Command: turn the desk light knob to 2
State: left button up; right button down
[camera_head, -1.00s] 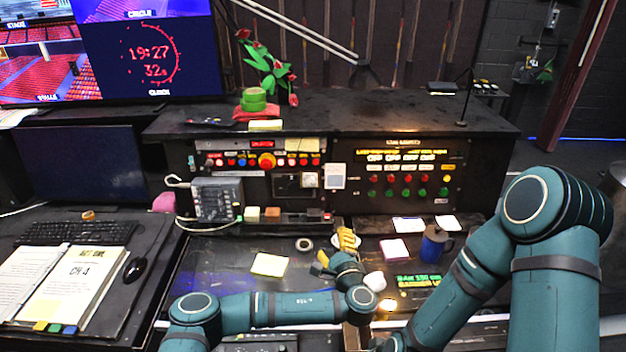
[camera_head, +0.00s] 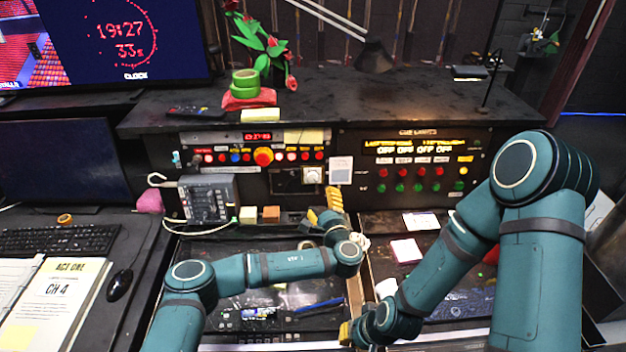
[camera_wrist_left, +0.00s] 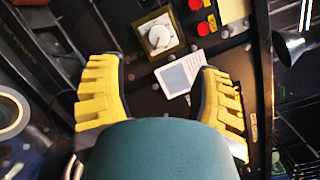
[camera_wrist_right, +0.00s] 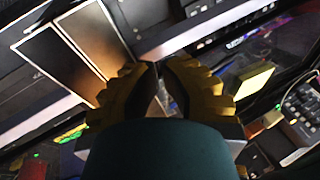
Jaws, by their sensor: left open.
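The desk light knob (camera_head: 313,175) is a round white dial on a small square plate, low on the console front. It shows at the top of the left wrist view (camera_wrist_left: 159,37), with a light pointer mark; I cannot read its numbers. My left gripper (camera_head: 325,208) is open and empty, below the knob and a little to its right in the head view. In the left wrist view its yellow fingers (camera_wrist_left: 160,85) stand wide apart, the knob ahead between their lines and not touched. My right gripper (camera_wrist_right: 160,70) is low, its fingertips close together with nothing seen between them.
A white card (camera_head: 341,170) is fixed right of the knob. A panel of red and green buttons (camera_head: 412,180) is further right, and a big orange-red button (camera_head: 263,156) is up left. A grey phone-like device (camera_head: 208,199) stands left. A lamp (camera_head: 372,55) overhangs the shelf.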

aim_at(313, 178)
pick_arm(q)
jog(key=x, duration=1)
jog(key=shift+w, duration=0.1)
jog(key=shift+a, duration=0.1)
grip_shut()
